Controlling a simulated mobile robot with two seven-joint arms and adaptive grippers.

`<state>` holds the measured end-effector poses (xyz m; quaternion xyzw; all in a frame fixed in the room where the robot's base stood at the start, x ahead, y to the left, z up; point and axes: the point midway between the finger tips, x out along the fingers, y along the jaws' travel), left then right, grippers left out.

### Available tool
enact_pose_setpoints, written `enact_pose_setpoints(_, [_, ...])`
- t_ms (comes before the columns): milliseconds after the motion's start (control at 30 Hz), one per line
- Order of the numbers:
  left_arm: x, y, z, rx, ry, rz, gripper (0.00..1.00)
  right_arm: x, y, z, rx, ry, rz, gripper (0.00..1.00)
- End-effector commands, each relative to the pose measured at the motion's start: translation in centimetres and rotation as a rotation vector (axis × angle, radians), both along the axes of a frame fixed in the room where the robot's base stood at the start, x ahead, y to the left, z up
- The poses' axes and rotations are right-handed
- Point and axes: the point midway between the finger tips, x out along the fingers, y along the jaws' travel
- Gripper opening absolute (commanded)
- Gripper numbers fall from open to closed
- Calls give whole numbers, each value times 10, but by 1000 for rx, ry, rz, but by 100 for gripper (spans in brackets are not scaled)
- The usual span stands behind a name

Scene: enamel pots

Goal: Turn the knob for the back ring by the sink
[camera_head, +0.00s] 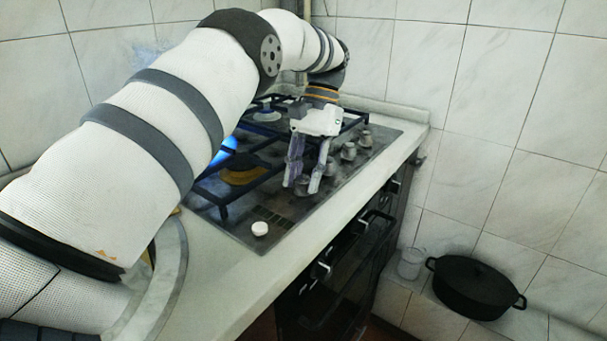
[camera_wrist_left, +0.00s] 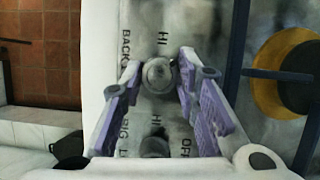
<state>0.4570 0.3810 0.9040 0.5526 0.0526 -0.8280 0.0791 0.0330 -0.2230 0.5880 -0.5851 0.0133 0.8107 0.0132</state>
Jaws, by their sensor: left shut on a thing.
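The hob (camera_head: 285,212) has a row of grey metal knobs along its front edge, among them a further knob (camera_head: 348,151). My left gripper (camera_head: 303,187) is over the knob at the sink end of the row. In the left wrist view this knob (camera_wrist_left: 158,74) sits between the purple pads of my left gripper (camera_wrist_left: 160,72), which is shut on it. "HI" and "BACK" are printed beside it. A neighbouring knob (camera_wrist_left: 155,146) shows below. A blue glow (camera_head: 224,153) shows on the hob beside my arm, which hides part of the back. My right gripper is not in view.
A yellow-ringed burner (camera_head: 243,174) lies under dark pan supports near my gripper. A small white round piece (camera_head: 260,228) is on the hob's near corner. The sink rim (camera_head: 172,270) is at left. A black pot (camera_head: 475,287) and a cup (camera_head: 411,262) stand low at right.

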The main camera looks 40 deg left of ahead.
Motion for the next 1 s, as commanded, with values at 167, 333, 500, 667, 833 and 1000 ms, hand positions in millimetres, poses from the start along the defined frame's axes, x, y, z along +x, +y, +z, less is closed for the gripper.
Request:
enact_pose_setpoints(167, [0, -2, 3, 0, -1, -168, 1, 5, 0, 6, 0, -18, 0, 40])
enact_pose_setpoints(333, [0, -3, 4, 0, -3, -329, 1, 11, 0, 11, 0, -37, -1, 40])
enact_pose_setpoints(500, [-1, -3, 4, 0, -3, -485, 1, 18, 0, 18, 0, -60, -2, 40])
enact_pose_setpoints(667, [-1, -3, 4, 1, -3, -614, 1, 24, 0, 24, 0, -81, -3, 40])
enact_pose_setpoints(833, [-1, -4, 4, 1, -3, -729, 1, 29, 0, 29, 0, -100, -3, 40])
enact_pose_setpoints(1000, [-2, -4, 2, -1, -1, -807, 1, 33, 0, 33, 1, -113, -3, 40])
